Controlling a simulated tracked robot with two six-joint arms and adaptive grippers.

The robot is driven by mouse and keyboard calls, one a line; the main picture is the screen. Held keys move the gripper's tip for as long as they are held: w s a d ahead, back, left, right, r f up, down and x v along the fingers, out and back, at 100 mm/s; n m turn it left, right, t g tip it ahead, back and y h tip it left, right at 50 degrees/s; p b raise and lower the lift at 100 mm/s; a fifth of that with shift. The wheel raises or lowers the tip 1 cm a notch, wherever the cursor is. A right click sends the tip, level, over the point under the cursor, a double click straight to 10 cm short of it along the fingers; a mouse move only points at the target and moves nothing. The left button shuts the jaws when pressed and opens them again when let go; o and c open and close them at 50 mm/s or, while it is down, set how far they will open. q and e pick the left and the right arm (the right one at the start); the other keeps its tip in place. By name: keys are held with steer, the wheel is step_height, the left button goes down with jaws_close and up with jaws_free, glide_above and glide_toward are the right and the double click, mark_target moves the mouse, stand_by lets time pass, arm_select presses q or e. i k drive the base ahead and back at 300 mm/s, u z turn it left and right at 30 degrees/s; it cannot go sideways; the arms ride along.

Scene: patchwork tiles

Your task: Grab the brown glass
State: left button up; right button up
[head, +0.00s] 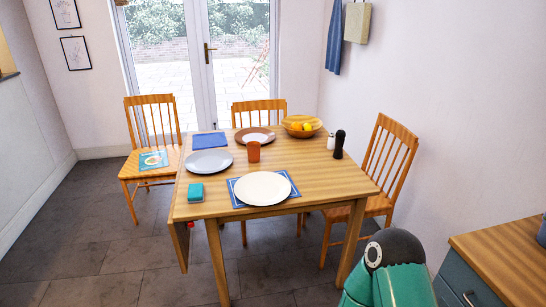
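A small brown glass (254,152) stands upright on the wooden table (320,185), near the middle, between the grey plate and the brown plate. No gripper is near it. A green and dark part of my own arm shows at the bottom right, in front of the table. Neither of my grippers is in view.
A grey plate (209,162), a white plate (262,188), a teal box (195,192), a fruit bowl (302,126) and a dark pepper mill (339,144) stand around the glass. Chairs (388,160) surround the table. A cabinet (500,262) is at the right. The floor at left is clear.

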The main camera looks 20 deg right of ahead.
mark_target(254, 152)
steer(key=z, duration=0.9)
steer(key=i, duration=1.45)
steer(key=z, duration=1.75)
steer(key=i, duration=0.15)
steer(key=u, duration=3.3)
steer(key=k, duration=0.9)
steer(key=u, duration=0.15)
steer(key=i, duration=0.55)
